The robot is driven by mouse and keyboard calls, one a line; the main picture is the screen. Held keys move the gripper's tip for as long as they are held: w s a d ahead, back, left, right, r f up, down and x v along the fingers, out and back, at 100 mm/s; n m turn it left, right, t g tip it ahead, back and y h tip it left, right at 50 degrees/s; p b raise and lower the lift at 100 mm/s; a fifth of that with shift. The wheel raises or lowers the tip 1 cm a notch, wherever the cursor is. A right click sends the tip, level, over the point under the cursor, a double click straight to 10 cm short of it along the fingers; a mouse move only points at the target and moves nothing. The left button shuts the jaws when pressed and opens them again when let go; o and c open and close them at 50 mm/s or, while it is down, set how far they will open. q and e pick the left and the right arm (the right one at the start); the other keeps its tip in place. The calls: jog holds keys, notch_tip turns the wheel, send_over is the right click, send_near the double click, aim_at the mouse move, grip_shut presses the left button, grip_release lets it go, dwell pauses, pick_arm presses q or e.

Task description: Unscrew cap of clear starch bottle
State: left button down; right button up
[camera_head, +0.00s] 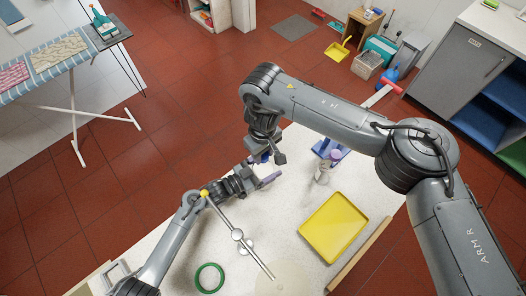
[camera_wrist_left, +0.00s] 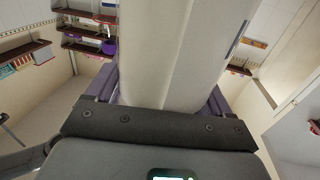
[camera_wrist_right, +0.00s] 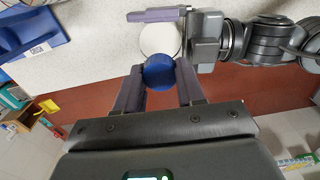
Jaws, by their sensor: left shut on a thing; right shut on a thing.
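The starch bottle shows as a large pale, smooth body (camera_wrist_left: 170,50) between the purple fingers of my left gripper (camera_wrist_left: 160,92) in the left wrist view. In the right wrist view its white round body (camera_wrist_right: 160,37) lies behind the blue cap (camera_wrist_right: 159,72), between my left gripper's fingers. My right gripper (camera_wrist_right: 159,84) is shut on the blue cap, one purple finger on each side. The cap lines up with the bottle; I cannot tell whether the threads are engaged. In the head view, my left gripper (camera_head: 264,180) and right gripper (camera_head: 261,157) are close together and largely hide the bottle.
A yellow tray (camera_head: 333,228) lies on the pale worktop, right of my grippers. A blue object (camera_head: 324,147) and a whitish item (camera_head: 322,174) stand behind the tray. A wooden strip (camera_head: 362,254) edges the right side.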

jog(key=n, duration=0.8)
jog(key=shift+n, duration=0.4)
jog(key=n, duration=1.2)
jog(key=shift+r+n, duration=0.1)
jog(key=shift+n, duration=0.3)
jog(key=n, duration=0.6)
jog(key=shift+n, duration=0.3)
jog(key=n, duration=0.8)
jog(key=shift+n, duration=0.3)
jog(key=n, duration=0.4)
jog(key=shift+n, duration=0.3)
jog(key=n, duration=0.4)
